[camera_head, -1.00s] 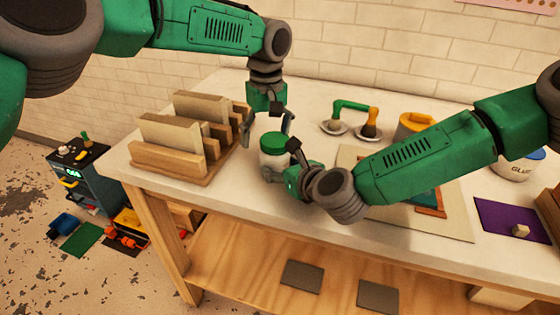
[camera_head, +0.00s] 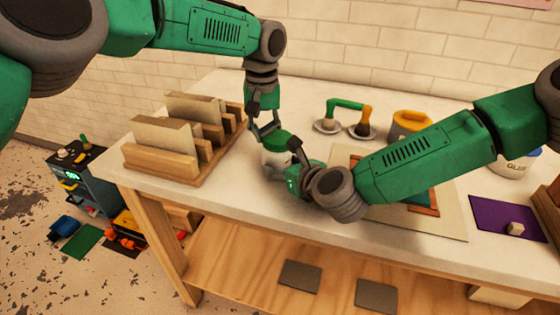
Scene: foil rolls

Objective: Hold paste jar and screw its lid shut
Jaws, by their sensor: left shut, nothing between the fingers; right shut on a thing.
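The paste jar (camera_head: 272,158) is a pale, upright jar on the bench top with a green lid (camera_head: 279,141) on it. My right gripper (camera_head: 285,163) is shut on the jar from the right, low on its side; its fingers partly hide the jar. My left gripper (camera_head: 265,132) points down from above and is shut with nothing between its fingers. Its tips are close to the back left of the lid; I cannot tell whether they touch it. Whether the lid is fully seated cannot be told.
A wooden rack (camera_head: 180,170) with upright boards stands left of the jar. Brushes in small dishes (camera_head: 362,130), a yellow-topped can (camera_head: 408,122) and a mat (camera_head: 440,222) lie to the right. A glue tub (camera_head: 515,165) and purple mat (camera_head: 506,216) are farther right.

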